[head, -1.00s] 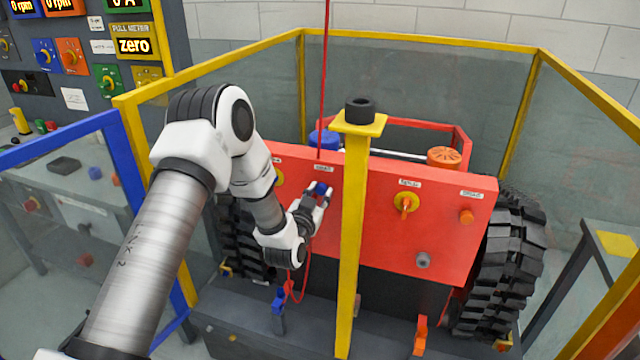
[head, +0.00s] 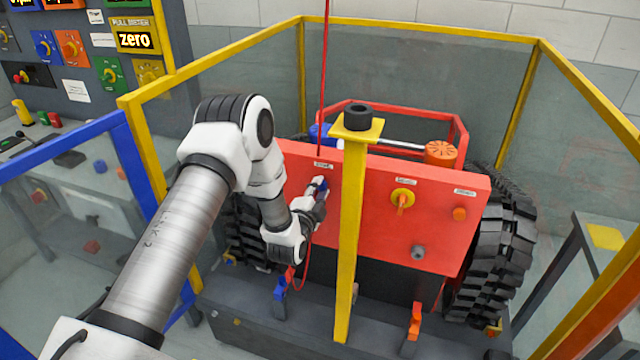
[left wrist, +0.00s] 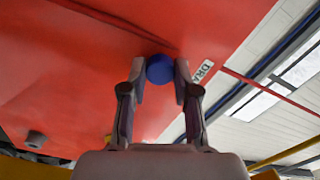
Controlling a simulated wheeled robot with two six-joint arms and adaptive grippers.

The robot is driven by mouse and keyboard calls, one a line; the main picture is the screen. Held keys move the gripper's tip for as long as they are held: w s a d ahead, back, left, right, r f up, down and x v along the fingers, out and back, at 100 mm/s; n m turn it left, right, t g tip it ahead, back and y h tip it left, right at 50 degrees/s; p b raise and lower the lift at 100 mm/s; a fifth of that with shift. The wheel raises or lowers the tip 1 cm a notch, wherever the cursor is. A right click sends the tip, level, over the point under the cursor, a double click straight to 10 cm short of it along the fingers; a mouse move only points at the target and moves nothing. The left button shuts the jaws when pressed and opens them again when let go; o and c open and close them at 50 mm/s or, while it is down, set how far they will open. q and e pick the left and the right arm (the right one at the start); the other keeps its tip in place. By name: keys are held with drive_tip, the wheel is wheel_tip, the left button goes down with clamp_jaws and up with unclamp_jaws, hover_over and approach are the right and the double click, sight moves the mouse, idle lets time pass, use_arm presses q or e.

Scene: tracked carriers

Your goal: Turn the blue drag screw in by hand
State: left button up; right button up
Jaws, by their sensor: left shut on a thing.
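The blue drag screw (left wrist: 160,69) is on the red panel (head: 440,215) of the tracked carrier. In the left wrist view its round blue head sits between my fingertips. My left gripper (left wrist: 159,78) is shut on it, one finger on each side. In the head view my left gripper (head: 320,188) is at the panel's left part, below a small white label (head: 324,165), and hides most of the screw. A label reading "DRA" (left wrist: 202,72) shows beside the screw in the left wrist view. My right gripper is not in view.
A yellow post (head: 352,240) stands just right of my left gripper. A red cord (head: 323,80) hangs down to the panel.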

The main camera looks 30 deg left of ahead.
use_arm(q)
drive_tip(key=m+p, duration=0.2)
drive_tip(key=m, duration=0.1)
drive_tip(key=m+p, duration=0.2)
drive_tip(key=m, duration=0.1)
drive_tip(key=m+p, duration=0.2)
drive_tip(key=m, duration=0.1)
drive_tip(key=shift+r, duration=0.25)
drive_tip(key=o, duration=0.9)
drive_tip(key=shift+a+f+b, duration=0.1)
drive_tip(key=shift+f+b, duration=0.15)
drive_tip(key=shift+b, duration=0.05)
drive_tip(key=shift+o, duration=0.7)
drive_tip(key=shift+s, duration=0.1)
